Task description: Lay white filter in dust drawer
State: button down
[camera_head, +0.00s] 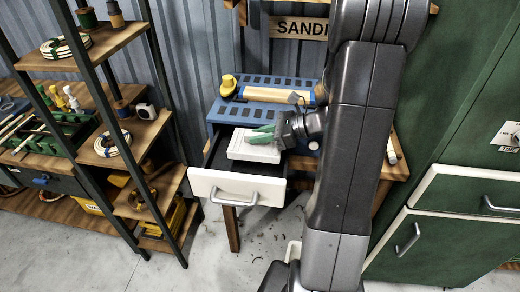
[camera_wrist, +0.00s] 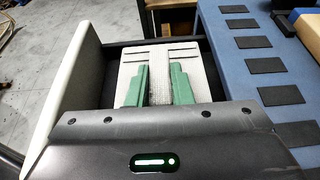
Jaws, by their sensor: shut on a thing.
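The white filter (camera_head: 240,150) is a flat, pale block at the open dust drawer (camera_head: 236,190), which has a white front and a metal handle. In the wrist view the filter (camera_wrist: 160,59) lies within the outline of the dark drawer, with the drawer's white front (camera_wrist: 66,85) to the left. My gripper (camera_head: 262,135) has green fingers and is shut on the filter from above. In the wrist view its two fingers (camera_wrist: 158,86) stand either side of a raised middle strip of the filter. I cannot tell whether the filter touches the drawer floor.
A shelf rack (camera_head: 130,150) with coils stands left. A green cabinet (camera_head: 440,190) stands right. Floor (camera_head: 262,245) in front is open, with scattered debris.

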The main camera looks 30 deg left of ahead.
aim_at(262, 150)
jog(key=shift+f, duration=2.75)
jog(key=shift+f, duration=0.3)
jog(key=c, duration=1.3)
grip_release()
jog(key=shift+s, duration=0.1)
jog(key=shift+r, duration=0.2)
jog(key=shift+w+d+r, duration=0.1)
jog(key=shift+w+d, duration=0.1)
jog(key=shift+d, duration=0.05)
jog(key=b+v, duration=0.1)
jog(key=v, duration=1)
jog(key=shift+d+r, duration=0.25)
